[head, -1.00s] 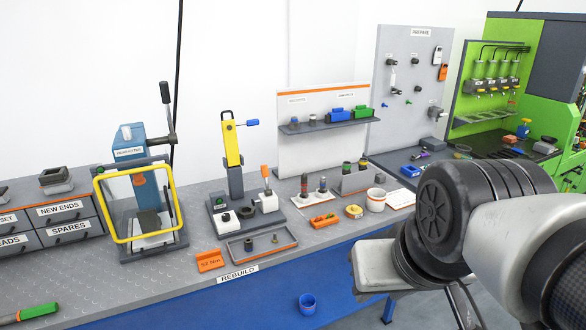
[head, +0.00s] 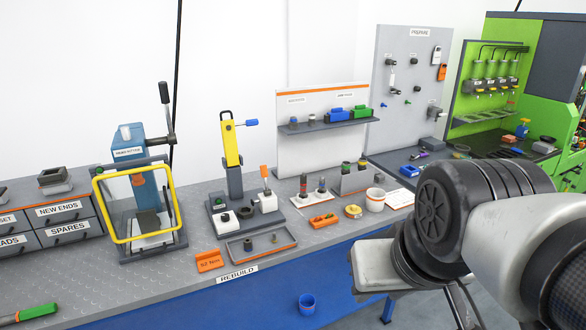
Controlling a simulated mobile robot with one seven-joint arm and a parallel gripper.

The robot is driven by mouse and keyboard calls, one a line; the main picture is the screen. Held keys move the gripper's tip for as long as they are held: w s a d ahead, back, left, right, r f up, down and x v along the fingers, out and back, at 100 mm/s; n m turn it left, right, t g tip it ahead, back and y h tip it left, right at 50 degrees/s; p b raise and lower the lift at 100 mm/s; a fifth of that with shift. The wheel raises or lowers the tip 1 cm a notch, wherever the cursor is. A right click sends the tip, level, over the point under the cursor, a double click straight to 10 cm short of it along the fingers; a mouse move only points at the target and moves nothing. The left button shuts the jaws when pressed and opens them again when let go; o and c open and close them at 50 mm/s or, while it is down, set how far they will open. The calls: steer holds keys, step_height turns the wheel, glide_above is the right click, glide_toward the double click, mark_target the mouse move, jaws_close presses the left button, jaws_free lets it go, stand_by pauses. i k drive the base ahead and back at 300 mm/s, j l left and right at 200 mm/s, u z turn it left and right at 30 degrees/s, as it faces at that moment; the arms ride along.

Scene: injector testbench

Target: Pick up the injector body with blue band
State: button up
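Two dark, upright injector bodies stand on a small light tray with an orange edge, in the middle of the bench in the head view. The right one (head: 322,184) seems to carry a bluish band, though it is too small to be sure. The left one (head: 303,185) looks reddish. Nothing is touching either body. My arm fills the lower right of the view, to the right of and nearer than the tray. My gripper's fingers cannot be made out in this view.
A grey holder (head: 354,181) with more upright parts stands right of the tray. A white cup (head: 375,203), a yellow-ringed round part (head: 353,212) and an orange tray (head: 323,222) lie close by.

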mark_target(321, 189)
steer(key=i+l+u, duration=0.15)
steer(key=i+l, duration=0.15)
steer(key=i+l+u, duration=0.15)
steer(key=i+l, duration=0.25)
steer(key=i+l+u, duration=0.15)
steer(key=i+l, duration=0.2)
steer(key=i+l+u, duration=0.15)
steer(key=i+l, duration=0.15)
steer(key=l, duration=0.15)
steer(key=i+l+u, duration=0.15)
steer(key=l, duration=0.3)
steer(key=i, duration=0.1)
